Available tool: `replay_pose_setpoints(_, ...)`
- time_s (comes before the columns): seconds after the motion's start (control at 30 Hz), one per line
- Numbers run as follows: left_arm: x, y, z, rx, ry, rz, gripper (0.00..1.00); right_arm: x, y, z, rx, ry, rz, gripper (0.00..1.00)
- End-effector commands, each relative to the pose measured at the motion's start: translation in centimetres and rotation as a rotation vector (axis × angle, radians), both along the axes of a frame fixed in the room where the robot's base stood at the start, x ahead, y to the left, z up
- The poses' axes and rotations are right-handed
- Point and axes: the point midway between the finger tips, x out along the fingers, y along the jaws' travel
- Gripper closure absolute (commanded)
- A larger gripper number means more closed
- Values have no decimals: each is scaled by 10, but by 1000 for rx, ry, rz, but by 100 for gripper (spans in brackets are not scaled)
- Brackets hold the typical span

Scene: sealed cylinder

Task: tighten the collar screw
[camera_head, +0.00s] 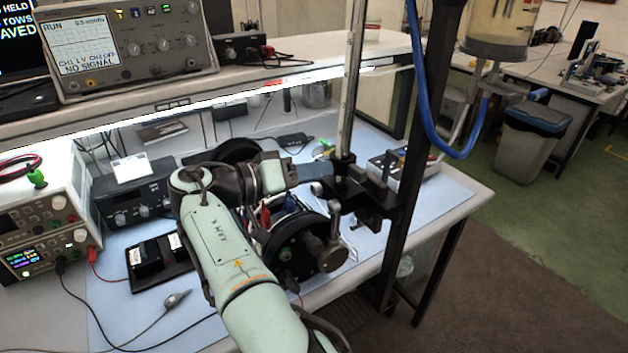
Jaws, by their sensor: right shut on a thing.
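A bright vertical rod (350,90) rises from the bench area, with a dark collar (345,168) around it, just above a black bracket (370,200). My right arm reaches up from the bottom of the picture. My right gripper (322,170) points to the right at the collar's left side and is shut there. The collar screw is hidden between its fingers, so its turn and depth cannot be seen. My left gripper is not in view.
A black cylindrical unit (300,245) sits below the gripper. A black upright post (420,120) and a blue hose (422,100) stand to the right, with a clear vessel (497,35) above. Instruments, including an oscilloscope (130,45), crowd the left.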

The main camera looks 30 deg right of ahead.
Motion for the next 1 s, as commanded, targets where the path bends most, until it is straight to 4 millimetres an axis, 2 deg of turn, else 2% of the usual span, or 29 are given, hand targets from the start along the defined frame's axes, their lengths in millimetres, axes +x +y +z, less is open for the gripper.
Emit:
replay_pose_setpoints(0.1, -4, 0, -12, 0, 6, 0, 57, 1, 4, -3, 7, -111, 0, 100)
replay_pose_setpoints(0.5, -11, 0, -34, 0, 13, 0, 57, 1, 4, -1, 32, -423, -30, 100)
replay_pose_setpoints(1.0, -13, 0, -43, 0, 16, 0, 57, 1, 3, 0, 44, -568, -44, 100)
